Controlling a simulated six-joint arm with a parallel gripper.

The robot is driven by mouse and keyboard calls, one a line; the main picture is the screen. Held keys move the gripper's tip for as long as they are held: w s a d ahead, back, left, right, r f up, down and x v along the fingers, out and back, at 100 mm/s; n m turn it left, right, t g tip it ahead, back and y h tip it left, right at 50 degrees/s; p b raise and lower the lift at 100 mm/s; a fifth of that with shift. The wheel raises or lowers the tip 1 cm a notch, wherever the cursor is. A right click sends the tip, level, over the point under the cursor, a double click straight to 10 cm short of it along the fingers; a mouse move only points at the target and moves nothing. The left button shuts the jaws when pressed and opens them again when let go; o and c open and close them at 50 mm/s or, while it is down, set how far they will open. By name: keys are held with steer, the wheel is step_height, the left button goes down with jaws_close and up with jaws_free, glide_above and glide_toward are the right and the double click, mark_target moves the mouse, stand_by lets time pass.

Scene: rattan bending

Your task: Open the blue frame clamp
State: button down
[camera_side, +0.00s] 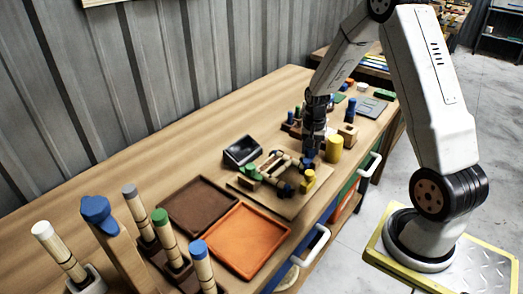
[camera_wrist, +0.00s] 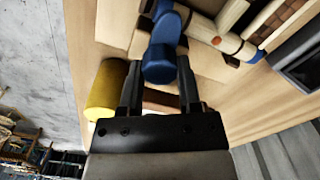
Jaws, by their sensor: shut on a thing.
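The blue frame clamp (camera_wrist: 163,48) shows in the wrist view as a blue lever between my two fingers, and in the side view as a small blue part (camera_side: 309,163) at my fingertips. My gripper (camera_side: 311,153) points down at the right back part of the wooden bending frame board (camera_side: 285,205). In the wrist view my gripper (camera_wrist: 160,84) is shut on the blue lever. A pale rattan piece (camera_wrist: 215,35) with dark and blue bands lies beside the clamp. The clamp's base is partly hidden, and I cannot tell whether its jaw is open.
A yellow cylinder (camera_side: 334,148) stands close to my gripper. A black box-like device (camera_side: 241,151) sits behind. Brown (camera_side: 197,206) and orange (camera_side: 247,238) trays lie left; upright rods stand in front.

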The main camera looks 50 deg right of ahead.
steer(key=n, duration=0.8)
steer(key=shift+n, duration=0.4)
steer(key=n, duration=0.3)
steer(key=shift+n, duration=0.3)
steer(key=n, duration=0.4)
steer(key=shift+c, duration=1.4)
jaws_free()
steer(key=shift+r, duration=0.1)
steer(key=shift+r, duration=3.85)
